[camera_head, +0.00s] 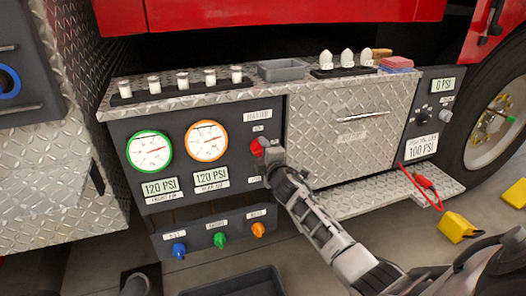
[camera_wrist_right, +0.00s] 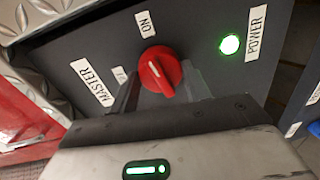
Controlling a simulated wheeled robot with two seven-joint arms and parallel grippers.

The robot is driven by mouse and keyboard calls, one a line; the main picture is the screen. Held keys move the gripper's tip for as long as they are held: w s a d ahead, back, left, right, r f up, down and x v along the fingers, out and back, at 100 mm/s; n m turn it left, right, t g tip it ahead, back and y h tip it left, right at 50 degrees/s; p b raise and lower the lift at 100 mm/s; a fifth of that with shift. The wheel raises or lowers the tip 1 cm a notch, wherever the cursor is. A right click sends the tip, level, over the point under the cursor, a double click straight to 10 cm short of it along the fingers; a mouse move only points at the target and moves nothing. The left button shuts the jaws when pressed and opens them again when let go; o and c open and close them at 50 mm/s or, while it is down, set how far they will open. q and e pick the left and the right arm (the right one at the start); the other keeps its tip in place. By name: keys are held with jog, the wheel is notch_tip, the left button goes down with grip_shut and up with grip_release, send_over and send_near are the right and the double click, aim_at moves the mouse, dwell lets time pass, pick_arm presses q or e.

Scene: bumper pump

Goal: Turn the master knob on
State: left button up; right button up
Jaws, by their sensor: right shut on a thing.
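The red master knob (camera_head: 256,146) is on the dark gauge panel (camera_head: 180,188), right of the two gauges. The gripper partly hides the knob in the head view. A round green light by the "POWER" label (camera_wrist_right: 229,44) is lit. My left gripper is not in view.
Blue, green and orange knobs (camera_head: 219,240) sit below. A red cable (camera_head: 424,184) hangs at right, near a yellow block (camera_head: 456,226) on the floor.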

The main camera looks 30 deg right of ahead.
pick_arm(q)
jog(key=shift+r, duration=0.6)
pick_arm(e)
jog(key=shift+m, duration=1)
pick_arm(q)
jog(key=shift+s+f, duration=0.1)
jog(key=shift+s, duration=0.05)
pick_arm(e)
jog(key=o, duration=1)
jog(key=shift+c, duration=0.2)
pick_arm(q)
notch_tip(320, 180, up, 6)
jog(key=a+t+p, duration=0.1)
jog(key=p, duration=0.2)
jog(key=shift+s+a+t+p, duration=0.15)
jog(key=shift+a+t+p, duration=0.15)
pick_arm(e)
jog(key=v, duration=1.6)
